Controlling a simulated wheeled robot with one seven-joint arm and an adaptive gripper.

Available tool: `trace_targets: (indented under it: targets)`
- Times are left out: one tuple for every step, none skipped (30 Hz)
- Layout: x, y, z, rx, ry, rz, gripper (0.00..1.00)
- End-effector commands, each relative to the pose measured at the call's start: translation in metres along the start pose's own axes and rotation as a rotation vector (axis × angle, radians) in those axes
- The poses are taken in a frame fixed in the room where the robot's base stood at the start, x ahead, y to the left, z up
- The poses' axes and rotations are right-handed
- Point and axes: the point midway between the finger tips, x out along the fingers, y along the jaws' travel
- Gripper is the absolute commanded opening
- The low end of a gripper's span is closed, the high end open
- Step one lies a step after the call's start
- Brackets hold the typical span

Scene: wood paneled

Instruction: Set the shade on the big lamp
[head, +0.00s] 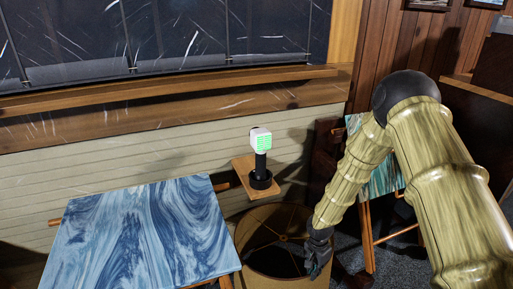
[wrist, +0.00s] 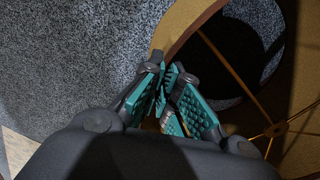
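A large brown drum lampshade (head: 247,244) with thin wire spokes is low in the head view, its open end facing up. My gripper (head: 319,251) is at its right rim. In the wrist view the shade (wrist: 184,28) fills the upper right, and my gripper's teal-padded fingers (wrist: 168,76) are drawn together at its edge, with the thin wall seeming to pass between them. A black lamp stand (head: 261,168) with a white and green block-like top (head: 261,139) stands upright, without a shade, behind the lampshade. I cannot tell whether the shade rests on the floor.
The stand is on a small wooden board (head: 239,170). A blue marbled table (head: 140,235) is at left, close to the shade. Another small blue-topped table (head: 385,180) is behind my arm at right. A window ledge (head: 180,82) runs along the back wall. Grey carpet (wrist: 80,50) lies below.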

Motion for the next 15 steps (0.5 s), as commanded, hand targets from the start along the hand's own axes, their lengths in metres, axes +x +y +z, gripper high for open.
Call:
trace_targets:
  targets:
    - [0.009,-0.001,0.000,0.001,0.000,-0.001,0.00]
    - [0.011,-0.001,0.000,0.002,0.000,-0.001,0.00]
    - [0.014,-0.001,-0.001,0.002,0.000,-0.001,0.00]
    - [0.017,-0.001,-0.001,0.002,0.000,-0.002,0.00]
    - [0.019,-0.002,-0.001,0.001,0.000,-0.002,0.00]
    - [0.021,-0.002,-0.001,0.001,0.000,-0.002,0.00]
    - [0.022,-0.002,-0.001,0.001,0.000,-0.002,0.00]
    - [0.024,-0.002,-0.001,0.001,0.000,-0.002,0.00]
    - [0.025,-0.002,-0.001,0.002,0.000,-0.002,0.00]
    - [0.026,-0.002,-0.001,0.002,0.000,-0.002,0.00]
    - [0.027,-0.002,-0.001,0.002,0.000,-0.002,0.00]
    - [0.028,-0.002,-0.001,0.002,0.000,-0.002,0.00]
    - [0.028,-0.002,-0.001,0.002,0.000,-0.002,0.00]
    - [0.029,-0.002,-0.001,0.002,0.000,-0.002,0.00]
    - [0.029,-0.002,-0.001,0.002,0.000,-0.002,0.00]
